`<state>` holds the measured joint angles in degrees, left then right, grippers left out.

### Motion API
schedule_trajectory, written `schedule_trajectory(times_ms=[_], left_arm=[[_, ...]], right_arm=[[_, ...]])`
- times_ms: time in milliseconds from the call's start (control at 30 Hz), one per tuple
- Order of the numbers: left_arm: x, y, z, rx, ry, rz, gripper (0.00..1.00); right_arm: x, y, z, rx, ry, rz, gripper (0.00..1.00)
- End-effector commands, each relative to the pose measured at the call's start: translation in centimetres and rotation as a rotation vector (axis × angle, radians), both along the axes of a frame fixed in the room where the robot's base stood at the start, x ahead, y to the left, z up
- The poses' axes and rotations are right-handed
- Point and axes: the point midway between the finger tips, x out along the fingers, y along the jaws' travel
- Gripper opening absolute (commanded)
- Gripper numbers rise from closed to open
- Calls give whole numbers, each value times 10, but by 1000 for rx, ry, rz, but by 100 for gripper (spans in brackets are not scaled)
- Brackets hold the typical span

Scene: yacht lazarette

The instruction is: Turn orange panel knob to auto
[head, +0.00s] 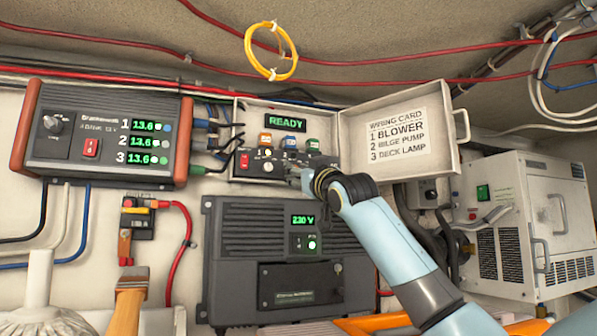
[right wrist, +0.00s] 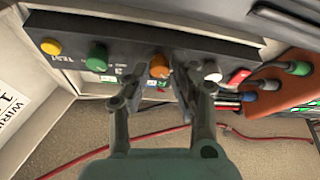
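The orange knob (right wrist: 159,67) sits on the dark control panel (right wrist: 215,52) in the right wrist view. My right gripper (right wrist: 161,78) is at the panel with one finger on each side of this knob. The fingers look parted, with small labels showing between them; whether either finger touches the knob is unclear. The knob's pointer setting cannot be read. In the head view, my right gripper (head: 308,178) reaches the lower part of the open panel box (head: 240,112) and hides the orange knob. A green READY display (head: 286,122) is lit above. My left gripper is not in view.
Beside the orange knob are a green knob (right wrist: 97,57), a white knob (right wrist: 211,71), a yellow button (right wrist: 50,46) and a red switch (right wrist: 239,77). The box's open lid (head: 395,155) bears a wiring card. A charger unit (head: 95,135) stands left.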

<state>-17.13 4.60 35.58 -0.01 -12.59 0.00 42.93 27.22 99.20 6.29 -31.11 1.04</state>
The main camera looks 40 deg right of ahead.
Motion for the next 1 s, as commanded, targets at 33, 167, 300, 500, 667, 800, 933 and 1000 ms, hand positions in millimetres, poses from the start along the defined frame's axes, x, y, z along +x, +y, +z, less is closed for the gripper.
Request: schedule_trajectory(times_ms=[33,167,300,500,667,800,933,1000], left_arm=[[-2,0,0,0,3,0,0],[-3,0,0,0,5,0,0],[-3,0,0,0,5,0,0],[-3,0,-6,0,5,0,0],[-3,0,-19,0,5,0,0],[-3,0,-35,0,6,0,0],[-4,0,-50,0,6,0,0],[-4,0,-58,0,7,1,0]], right_arm=[[0,0,0,0,0,0,16],[0,0,0,0,0,0,0],[0,0,0,1,0,0,0],[0,0,-1,28,-8,-1,0],[0,1,-3,100,-25,1,0],[0,2,-4,195,-50,1,0],[1,3,-5,303,-75,1,0],[1,4,-4,362,-90,2,0]])
